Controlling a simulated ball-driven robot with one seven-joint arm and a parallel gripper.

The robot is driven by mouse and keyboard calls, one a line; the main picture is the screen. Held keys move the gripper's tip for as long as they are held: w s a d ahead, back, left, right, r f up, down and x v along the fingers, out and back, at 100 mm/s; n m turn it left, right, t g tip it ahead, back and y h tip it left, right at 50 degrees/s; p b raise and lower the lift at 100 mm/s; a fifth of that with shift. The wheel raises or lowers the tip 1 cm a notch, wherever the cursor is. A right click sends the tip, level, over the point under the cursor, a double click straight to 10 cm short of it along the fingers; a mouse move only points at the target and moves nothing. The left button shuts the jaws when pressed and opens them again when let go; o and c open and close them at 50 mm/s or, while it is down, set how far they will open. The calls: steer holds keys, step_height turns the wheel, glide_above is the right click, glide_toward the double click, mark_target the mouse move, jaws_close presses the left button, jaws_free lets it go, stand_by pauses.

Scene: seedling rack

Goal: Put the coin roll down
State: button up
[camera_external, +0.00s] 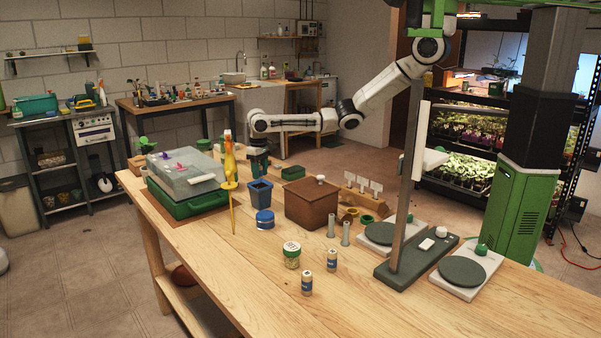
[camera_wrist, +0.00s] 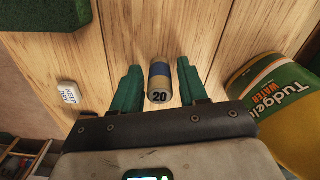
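My gripper (camera_wrist: 158,88) has two green fingers, open, with a narrow gap on each side of the coin roll (camera_wrist: 159,84). The roll is a small beige and blue cylinder marked "20", between the fingers and over the wooden tabletop. I cannot tell for sure whether its far end touches the wood. In the outside view my gripper (camera_external: 259,172) points down over the far part of the workbench (camera_external: 255,285), behind a blue bin (camera_external: 260,194). The roll between the fingers is hidden there.
A yellow and green "WATER" container (camera_wrist: 275,95) stands close on the right in the wrist view. A white "KEEP DRY" piece (camera_wrist: 69,92) lies left. Two similar small cylinders (camera_external: 332,260) (camera_external: 307,284), a brown box (camera_external: 311,204) and scales (camera_external: 463,270) stand on the bench. Its front left is clear.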

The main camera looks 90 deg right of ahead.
mark_target(260, 166)
steer(key=shift+o, duration=0.5)
steer(key=shift+r, duration=0.45)
step_height(260, 166, up, 12)
steer(key=shift+f, duration=0.25)
steer(key=shift+o, duration=0.4)
